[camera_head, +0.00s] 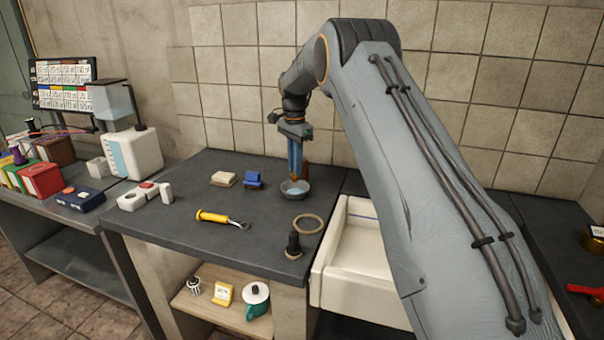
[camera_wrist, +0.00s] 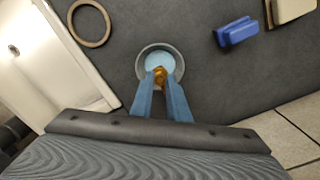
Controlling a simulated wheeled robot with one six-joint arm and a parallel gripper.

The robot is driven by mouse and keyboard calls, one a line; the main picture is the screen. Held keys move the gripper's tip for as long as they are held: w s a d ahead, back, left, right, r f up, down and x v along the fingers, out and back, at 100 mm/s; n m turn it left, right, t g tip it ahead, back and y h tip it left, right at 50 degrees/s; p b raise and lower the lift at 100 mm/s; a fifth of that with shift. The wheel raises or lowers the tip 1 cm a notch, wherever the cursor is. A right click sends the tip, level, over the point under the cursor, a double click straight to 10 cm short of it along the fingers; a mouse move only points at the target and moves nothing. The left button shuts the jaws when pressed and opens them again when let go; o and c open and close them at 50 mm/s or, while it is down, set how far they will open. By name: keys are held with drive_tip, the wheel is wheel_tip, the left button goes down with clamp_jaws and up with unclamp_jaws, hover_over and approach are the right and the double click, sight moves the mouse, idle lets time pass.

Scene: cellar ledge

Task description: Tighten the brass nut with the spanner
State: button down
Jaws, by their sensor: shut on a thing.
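My gripper (camera_head: 296,174) points down over a small grey bowl (camera_head: 295,193) on the dark worktop. In the wrist view its blue fingers are shut on a small brass-coloured piece (camera_wrist: 160,75), seen against the bowl's pale blue inside; the bowl's rim (camera_wrist: 139,65) surrounds it. I cannot tell whether this piece is the brass nut, or whether it touches the bowl. A tool with a yellow handle and a grey metal end (camera_head: 222,219), perhaps the spanner, lies flat nearer the worktop's front. A dark upright post (camera_head: 294,245) stands near the front right corner.
A tan ring (camera_head: 308,224) lies beside the post. A blue block (camera_head: 253,180) and a cream block (camera_head: 224,179) lie left of the bowl. White pieces (camera_head: 145,196) lie at the left edge. A white sink (camera_head: 350,250) is right. The tiled wall stands close behind.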

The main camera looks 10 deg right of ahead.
drive_tip(key=shift+m, duration=0.4)
drive_tip(key=c, duration=1.6)
unclamp_jaws()
drive_tip(key=shift+c, duration=0.2)
